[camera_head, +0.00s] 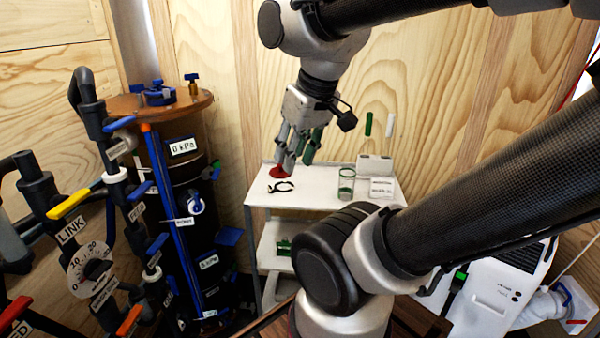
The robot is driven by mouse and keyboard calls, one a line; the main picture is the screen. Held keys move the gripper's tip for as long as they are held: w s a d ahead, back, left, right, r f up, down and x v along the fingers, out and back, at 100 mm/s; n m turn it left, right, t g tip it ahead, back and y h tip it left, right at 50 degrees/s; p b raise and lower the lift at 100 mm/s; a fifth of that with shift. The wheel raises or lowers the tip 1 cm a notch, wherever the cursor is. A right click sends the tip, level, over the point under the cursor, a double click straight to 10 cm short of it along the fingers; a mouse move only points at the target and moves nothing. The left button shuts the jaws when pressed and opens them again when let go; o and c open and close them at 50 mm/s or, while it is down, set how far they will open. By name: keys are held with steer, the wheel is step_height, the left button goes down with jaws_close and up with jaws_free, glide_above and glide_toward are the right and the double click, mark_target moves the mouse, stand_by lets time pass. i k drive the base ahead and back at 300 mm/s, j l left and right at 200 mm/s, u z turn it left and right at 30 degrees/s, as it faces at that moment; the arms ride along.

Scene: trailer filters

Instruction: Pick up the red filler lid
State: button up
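The red filler lid (279,172) lies on the top of a white shelf cart (316,197). My gripper (288,162) points down right over the lid, with its fingertips at or just above it. The fingers cover part of the lid's upper side. I cannot tell whether the fingers touch the lid or are closed on it; the view is too small.
A black ring clamp (281,187) lies just in front of the lid. A clear green-rimmed cylinder (346,185) and white boxes (375,165) stand to the right. A dark filter tank (190,220) with pipes and valves (90,200) fills the left.

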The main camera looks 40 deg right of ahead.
mark_target(278, 171)
steer(key=z, duration=0.85)
steer(key=u, duration=2.9)
steer(key=z, duration=1.1)
steer(key=i+l+z, duration=0.2)
steer(key=z, duration=0.25)
steer(key=i+l+z, duration=0.2)
steer(key=z, duration=0.25)
steer(key=i+l+z, duration=0.1)
steer(key=i+z, duration=0.15)
steer(key=z, duration=0.2)
